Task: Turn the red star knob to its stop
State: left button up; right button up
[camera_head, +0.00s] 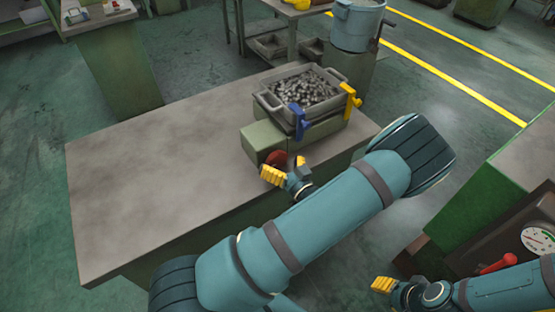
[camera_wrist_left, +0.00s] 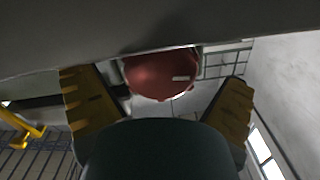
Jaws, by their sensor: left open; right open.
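The red star knob (camera_head: 276,158) sits on the front of the green block (camera_head: 262,138) on the grey bench. My left gripper (camera_head: 286,169) is at the knob, its yellow fingers spread. In the left wrist view the knob (camera_wrist_left: 160,76) lies between the two open fingers, a gap visible on each side. It has a small pale mark on its face. The gripper partly hides the knob in the head view. My right gripper (camera_head: 384,286) is open and empty at the lower right, away from the knob.
A metal bin (camera_head: 304,92) of small parts stands on the block, with a blue clamp (camera_head: 298,118) and a yellow clamp (camera_head: 350,100) on it. The bench's left part (camera_head: 150,180) is clear. A green machine with a gauge (camera_head: 538,240) and red handle (camera_head: 498,264) is at right.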

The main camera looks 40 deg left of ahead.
pick_arm(q)
jog(key=v, duration=1)
jog(key=shift+d, duration=0.25)
